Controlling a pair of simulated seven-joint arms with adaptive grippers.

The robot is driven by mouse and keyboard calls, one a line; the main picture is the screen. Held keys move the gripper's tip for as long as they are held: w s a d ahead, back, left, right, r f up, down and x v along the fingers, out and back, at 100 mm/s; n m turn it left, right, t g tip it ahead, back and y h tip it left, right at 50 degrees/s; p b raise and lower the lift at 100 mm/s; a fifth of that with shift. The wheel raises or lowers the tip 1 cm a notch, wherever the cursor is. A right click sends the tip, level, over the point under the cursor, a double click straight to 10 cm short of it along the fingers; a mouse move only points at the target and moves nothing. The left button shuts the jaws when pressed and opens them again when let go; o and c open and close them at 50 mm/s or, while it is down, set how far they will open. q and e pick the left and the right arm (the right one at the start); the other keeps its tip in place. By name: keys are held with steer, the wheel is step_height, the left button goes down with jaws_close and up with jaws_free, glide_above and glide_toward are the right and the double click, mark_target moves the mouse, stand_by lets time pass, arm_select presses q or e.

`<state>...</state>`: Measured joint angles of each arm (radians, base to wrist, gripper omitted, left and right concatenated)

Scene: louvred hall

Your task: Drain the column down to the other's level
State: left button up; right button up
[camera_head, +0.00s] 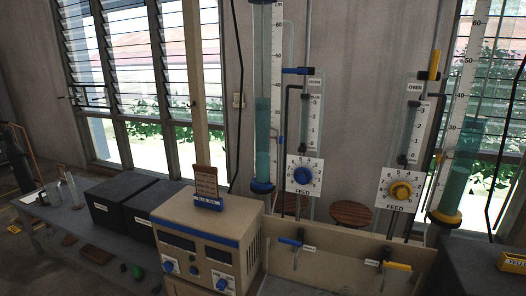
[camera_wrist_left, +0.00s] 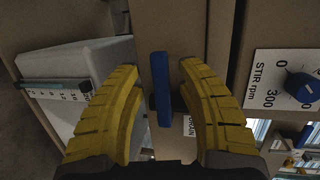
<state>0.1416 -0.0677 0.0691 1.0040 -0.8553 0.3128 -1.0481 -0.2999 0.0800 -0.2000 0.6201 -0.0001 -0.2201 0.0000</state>
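The blue-capped column (camera_head: 262,140) stands left of centre in the head view, with teal liquid to about mid-height. The yellow-capped column (camera_head: 458,175) at the right holds similar liquid; its surface is lower in the picture. A blue drain handle (camera_head: 291,241) and a yellow drain handle (camera_head: 397,266) sit side by side at the front panel. My left gripper (camera_wrist_left: 158,80) shows only in the wrist view, its yellow fingers open. A blue handle (camera_wrist_left: 161,90) appears between them with gaps on both sides, near a partly hidden drain label. I cannot tell its depth. My right gripper is not in view.
Blue (camera_head: 303,175) and yellow (camera_head: 400,190) feed dials stand above the drain handles. A beige instrument box (camera_head: 207,240) stands left of them. A stir dial (camera_wrist_left: 302,86) is at the wrist view's right. Black boxes (camera_head: 120,203) occupy the left bench.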

arm_select(q)
steer(key=shift+a, duration=0.1)
steer(key=f+v, duration=0.1)
steer(key=v, duration=0.5)
steer(key=shift+s+a+r, duration=0.3)
steer(key=shift+s+a, duration=0.15)
stand_by(0.4)
steer(key=v, duration=1.2)
stand_by(1.5)
